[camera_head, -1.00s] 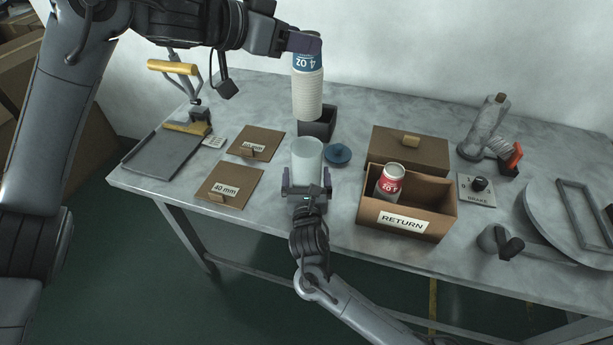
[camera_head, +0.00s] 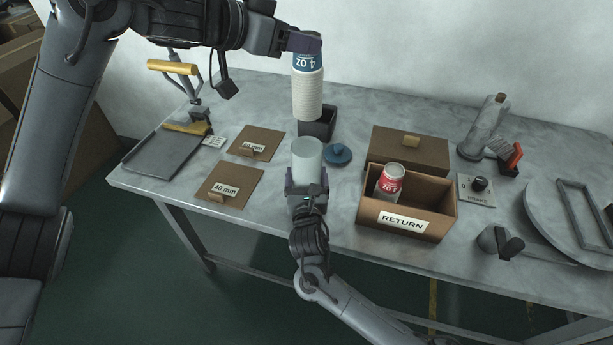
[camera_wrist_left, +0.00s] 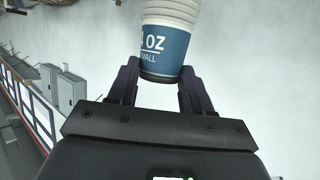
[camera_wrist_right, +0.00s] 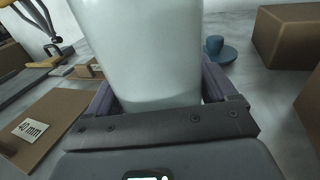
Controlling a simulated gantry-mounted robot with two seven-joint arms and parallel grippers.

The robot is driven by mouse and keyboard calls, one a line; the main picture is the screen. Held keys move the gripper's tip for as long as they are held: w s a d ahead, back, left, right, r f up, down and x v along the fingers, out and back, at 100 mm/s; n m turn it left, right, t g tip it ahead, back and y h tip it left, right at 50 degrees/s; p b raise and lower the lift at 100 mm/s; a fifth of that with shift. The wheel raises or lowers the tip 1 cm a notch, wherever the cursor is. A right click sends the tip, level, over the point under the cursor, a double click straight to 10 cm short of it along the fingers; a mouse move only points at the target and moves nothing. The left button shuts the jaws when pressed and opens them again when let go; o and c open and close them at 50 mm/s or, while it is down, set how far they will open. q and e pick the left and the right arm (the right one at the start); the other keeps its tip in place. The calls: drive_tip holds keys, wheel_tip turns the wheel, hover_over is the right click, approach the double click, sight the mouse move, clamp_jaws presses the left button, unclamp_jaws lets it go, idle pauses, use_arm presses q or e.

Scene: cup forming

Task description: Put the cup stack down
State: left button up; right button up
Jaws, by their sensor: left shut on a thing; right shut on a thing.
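The cup stack (camera_head: 307,95) is several nested white paper cups. It hangs almost upright, with a blue band reading "4 OZ" upside down at its top. My left gripper (camera_head: 305,45) is shut on the blue-banded end; the left wrist view shows the band (camera_wrist_left: 165,50) between both fingers. The stack's lower end overlaps the small dark open box (camera_head: 325,127); I cannot tell whether it is inside or above it. My right gripper (camera_head: 307,183) is shut on a pale, plain cylinder (camera_head: 306,155) near the table's front edge. The cylinder (camera_wrist_right: 145,50) fills the right wrist view.
A blue round piece (camera_head: 338,154) lies right of the cylinder. The brown RETURN box (camera_head: 445,217) holds a red-labelled cup (camera_head: 390,180). Brown boards (camera_head: 240,175) and a grey tray (camera_head: 155,155) lie left. A round plate (camera_head: 545,215) is at the right.

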idle(0.6)
use_arm(q)
drive_tip(key=shift+w+a+f+m+g+h, duration=0.15)
drive_tip(key=shift+f+m+g+h, duration=0.15)
drive_tip(key=shift+f+m+g, duration=0.5)
drive_tip(key=shift+f+g, duration=0.1)
drive_tip(key=shift+f, duration=0.15)
wheel_tip(320, 180, down, 18)
drive_tip(key=shift+r, duration=0.15)
drive_tip(key=shift+f, duration=0.3)
drive_tip(key=shift+f, duration=0.3)
drive_tip(key=o, duration=1.4)
drive_tip(key=shift+c, duration=0.2)
